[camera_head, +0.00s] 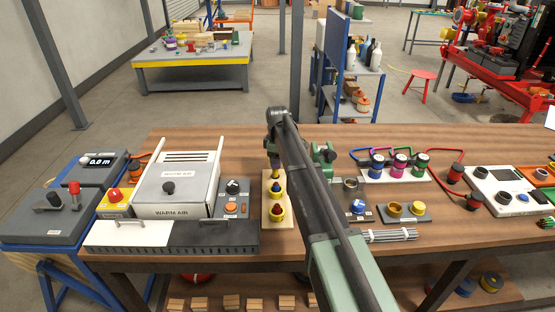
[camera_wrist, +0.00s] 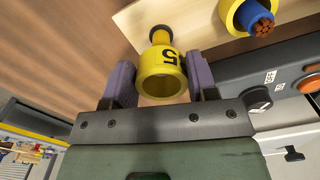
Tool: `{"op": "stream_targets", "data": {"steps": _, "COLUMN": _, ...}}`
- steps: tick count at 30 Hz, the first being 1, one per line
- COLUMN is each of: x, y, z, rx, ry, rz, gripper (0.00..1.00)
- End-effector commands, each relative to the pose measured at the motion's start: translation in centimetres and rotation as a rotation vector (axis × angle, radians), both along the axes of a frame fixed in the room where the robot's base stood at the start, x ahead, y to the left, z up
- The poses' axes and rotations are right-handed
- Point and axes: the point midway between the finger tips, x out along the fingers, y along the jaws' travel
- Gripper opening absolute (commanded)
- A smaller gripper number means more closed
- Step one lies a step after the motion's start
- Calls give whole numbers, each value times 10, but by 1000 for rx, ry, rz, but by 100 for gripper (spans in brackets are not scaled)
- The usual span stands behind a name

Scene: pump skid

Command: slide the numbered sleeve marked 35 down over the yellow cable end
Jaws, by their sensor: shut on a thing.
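My gripper (camera_wrist: 161,68) is shut on a yellow numbered sleeve (camera_wrist: 163,74), with one purple-grey finger on each side of it. A dark "5" shows on the sleeve, partly cut off by its curve. The sleeve's open rim faces the wrist camera.
On the same board, a blue cable end (camera_wrist: 259,17) with copper strands stands inside a yellow sleeve. The warm air unit (camera_head: 176,187) is left; a grey holder with brass rings (camera_head: 404,212) is right.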

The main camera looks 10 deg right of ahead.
Motion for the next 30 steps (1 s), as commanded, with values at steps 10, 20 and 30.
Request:
{"op": "stream_targets", "data": {"steps": 10, "x": 0, "y": 0, "z": -7, "rx": 0, "ry": 0, "rz": 0, "gripper": 38}}
{"op": "stream_targets", "data": {"steps": 20, "x": 0, "y": 0, "z": -17, "rx": 0, "ry": 0, "rz": 0, "gripper": 38}}
{"op": "stream_targets", "data": {"steps": 30, "x": 0, "y": 0, "z": -27, "rx": 0, "ry": 0, "rz": 0, "gripper": 38}}
